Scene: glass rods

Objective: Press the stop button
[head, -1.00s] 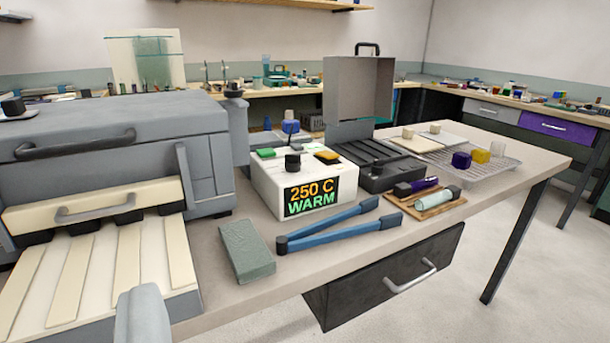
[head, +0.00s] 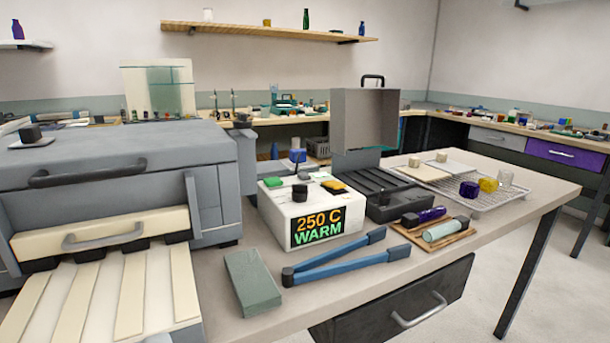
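A white control box (head: 275,224) stands on the bench in the middle of the head view. Its front display (head: 318,227) reads "250 C WARM". On its top are a green button (head: 272,182), a black knob (head: 300,193) and a yellow-orange button (head: 334,186). No label marks any of them as stop, so I cannot tell which one is the stop button. My gripper is not in view.
A grey kiln-like box (head: 115,165) with a handle fills the left. Blue tongs (head: 335,260) and a grey-green block (head: 252,282) lie before the control box. An open-lidded dark case (head: 400,200) stands to its right, beside a wooden board (head: 408,232) holding rods.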

